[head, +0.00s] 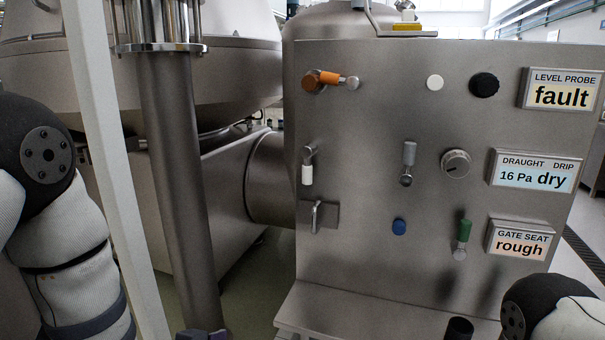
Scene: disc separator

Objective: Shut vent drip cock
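The steel panel (375,125) carries several controls, none with a readable name beside it. An orange-handled lever (328,78) at upper left lies sideways. A white-tipped lever (308,165) hangs down at the left edge, above a small steel T-handle (317,216) on a plate. A green-handled lever (464,232) stands upright at lower right. I cannot tell which one is the vent drip cock. The display (535,171) reads draught 16 Pa and drip dry. My grippers are out of view; only arm links show.
A knob (456,163) and white (435,82), black (484,85) and blue (399,227) buttons share the panel. Other displays read level probe fault (562,89) and gate seat rough (519,240). A steel ledge (340,308) juts out below. A pale post (115,170) and steel column (178,180) stand left.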

